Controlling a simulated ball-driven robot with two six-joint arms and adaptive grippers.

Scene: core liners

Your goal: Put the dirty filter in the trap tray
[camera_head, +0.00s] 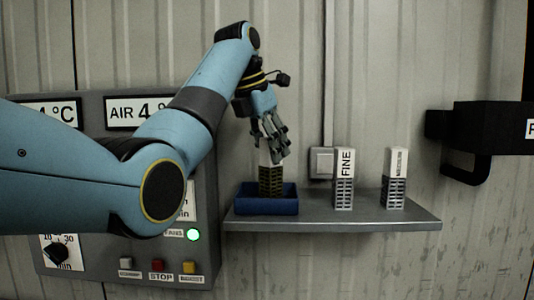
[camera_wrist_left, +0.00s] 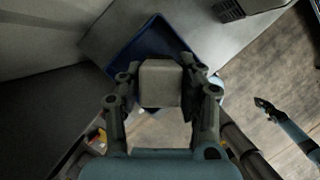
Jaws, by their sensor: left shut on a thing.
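My left gripper (camera_head: 273,151) reaches down from above and is shut on the filter's pale top. In the left wrist view the filter's top (camera_wrist_left: 160,83) sits between the fingers, with the blue tray (camera_wrist_left: 126,55) behind it. What looks like my right arm's gripper (camera_wrist_left: 264,106) is small at the right there, its jaws unclear.
The grey shelf (camera_head: 330,216) also holds a filter marked FINE (camera_head: 344,178) and another labelled filter (camera_head: 395,178) to its right. A control panel (camera_head: 120,266) with buttons and a green lamp is at the left. A black bracket (camera_head: 480,130) juts out at the right.

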